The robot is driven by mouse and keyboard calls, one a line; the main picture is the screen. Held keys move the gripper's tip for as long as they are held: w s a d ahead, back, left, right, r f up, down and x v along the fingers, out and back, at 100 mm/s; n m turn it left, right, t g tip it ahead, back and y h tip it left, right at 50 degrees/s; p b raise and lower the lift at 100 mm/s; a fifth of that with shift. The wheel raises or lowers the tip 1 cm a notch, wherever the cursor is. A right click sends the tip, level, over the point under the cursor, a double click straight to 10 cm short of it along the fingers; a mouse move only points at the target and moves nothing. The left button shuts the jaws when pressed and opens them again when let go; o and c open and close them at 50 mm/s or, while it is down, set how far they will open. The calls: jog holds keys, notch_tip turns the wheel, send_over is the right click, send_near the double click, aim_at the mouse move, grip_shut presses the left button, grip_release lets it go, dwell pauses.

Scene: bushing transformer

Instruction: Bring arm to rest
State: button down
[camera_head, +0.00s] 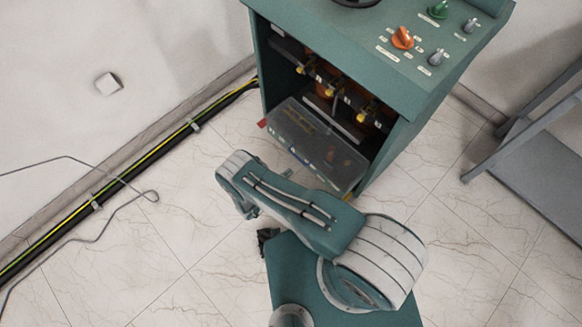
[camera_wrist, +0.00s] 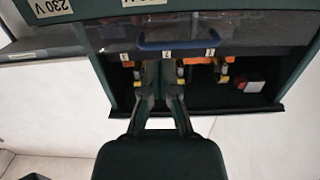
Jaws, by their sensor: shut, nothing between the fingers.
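In the head view the arm hides most of the gripper. The cabinet (camera_head: 440,85) stands just beyond the arm. Inside it are bushings with yellow ends (camera_head: 362,117).
A dark see-through panel (camera_head: 310,140) sticks out low at the cabinet's front, close to the arm. A grey metal stand (camera_head: 535,150) is at the right. Cables (camera_head: 120,182) run along the wall at the left. Tiled floor (camera_head: 190,230) is free left of my arm.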

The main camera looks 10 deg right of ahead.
jog(key=a+f, duration=0.1)
jog(key=s+a+f, duration=0.1)
jog(key=a+f, duration=0.1)
jog(key=shift+s+f, duration=0.25)
jog(key=shift+f, duration=0.1)
jog(key=shift+d, duration=0.1)
